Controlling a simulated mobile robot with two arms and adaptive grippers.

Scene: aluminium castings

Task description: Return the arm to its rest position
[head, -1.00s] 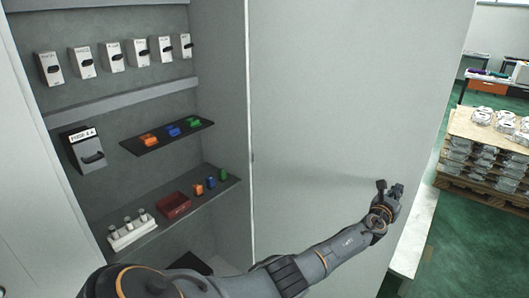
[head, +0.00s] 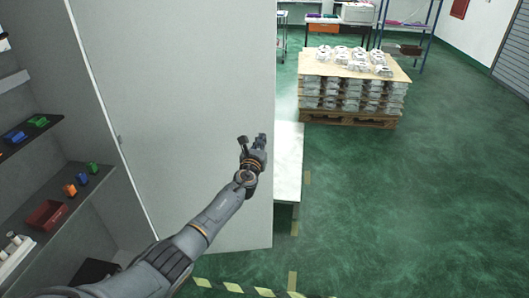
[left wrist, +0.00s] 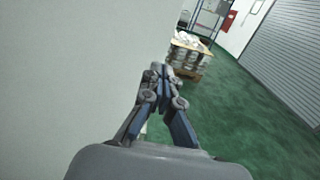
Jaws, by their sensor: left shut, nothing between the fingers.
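My left arm reaches in from the lower left in the head view, across the front of a grey cabinet door (head: 190,110). My left gripper (head: 262,141) is at its end, near the door's right edge, with nothing held. In the left wrist view the fingertips of the left gripper (left wrist: 160,70) are together and empty, with the door's pale surface filling the left side. My right gripper is not in view.
The open cabinet at left has shelves with a red bin (head: 48,214) and small coloured parts. A white bench (head: 288,165) stands just beyond the door. A pallet of castings (head: 350,120) stands farther back. Green floor (head: 400,200) at right is clear.

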